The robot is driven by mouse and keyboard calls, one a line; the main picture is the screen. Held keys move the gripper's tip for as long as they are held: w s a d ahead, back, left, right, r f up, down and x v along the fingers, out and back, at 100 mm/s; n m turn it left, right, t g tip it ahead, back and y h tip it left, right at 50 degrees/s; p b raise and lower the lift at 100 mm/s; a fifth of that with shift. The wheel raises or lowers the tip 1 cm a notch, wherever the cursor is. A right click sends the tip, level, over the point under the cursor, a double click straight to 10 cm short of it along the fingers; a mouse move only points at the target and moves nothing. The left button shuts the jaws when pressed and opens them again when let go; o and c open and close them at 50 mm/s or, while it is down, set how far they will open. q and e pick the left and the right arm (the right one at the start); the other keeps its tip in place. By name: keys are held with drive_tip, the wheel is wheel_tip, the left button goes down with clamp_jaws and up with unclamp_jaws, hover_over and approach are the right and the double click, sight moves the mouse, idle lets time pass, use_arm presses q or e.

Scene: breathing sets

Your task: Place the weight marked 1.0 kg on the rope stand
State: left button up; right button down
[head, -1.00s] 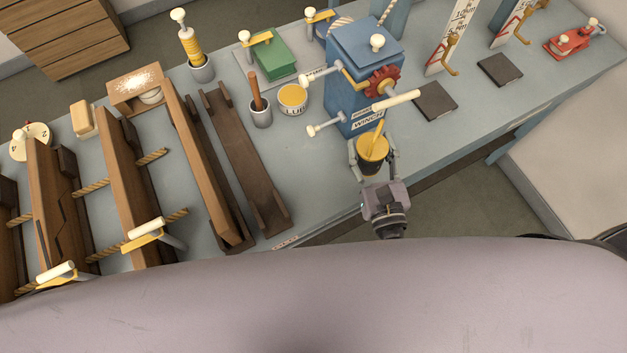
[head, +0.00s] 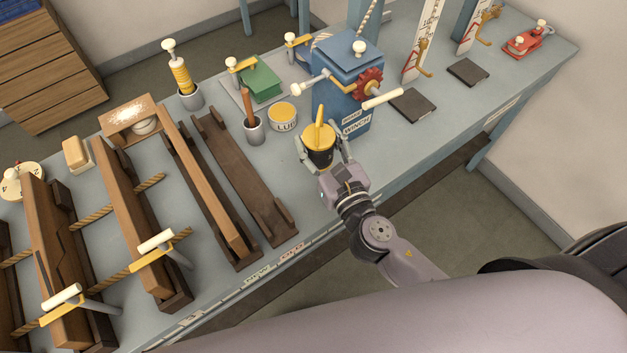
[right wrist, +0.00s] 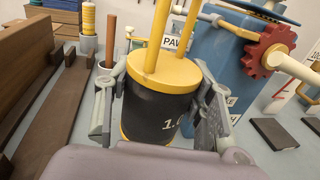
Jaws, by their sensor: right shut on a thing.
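The weight (head: 318,158) is a black cylinder with a yellow lid and an upright yellow handle. My right gripper (head: 321,161) is shut around its sides, beside the front left of the blue winch. In the right wrist view the weight (right wrist: 152,112) stands upright between the fingers (right wrist: 160,105), with "1." and part of a further digit readable on its side. I cannot tell whether its base touches the bench. Which thing is the rope stand is not clear; tall white marked boards (head: 424,38) with yellow hooks stand at the back right. My left gripper is not in view.
The blue winch (head: 345,88) has a red gear (head: 369,83) and projecting cream handles. A yellow tin (head: 283,117) stands left of it. Dark pads (head: 412,105) lie below the boards. Wooden frames with ropes (head: 130,225) fill the left. The bench front edge is near the gripper.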

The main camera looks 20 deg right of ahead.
sight(318, 158)
wheel_tip(318, 158, down, 6)
drive_tip(key=b, duration=0.3)
drive_tip(key=shift+r, duration=0.1)
drive_tip(key=shift+f+b, duration=1)
drive_tip(key=shift+f, duration=0.9)
drive_tip(key=shift+w, duration=0.1)
drive_tip(key=c, duration=1.2)
unclamp_jaws()
drive_tip(key=shift+f, duration=0.3)
drive_tip(key=o, duration=0.5)
drive_tip(key=shift+c, duration=0.2)
drive_tip(key=shift+a+r, duration=0.1)
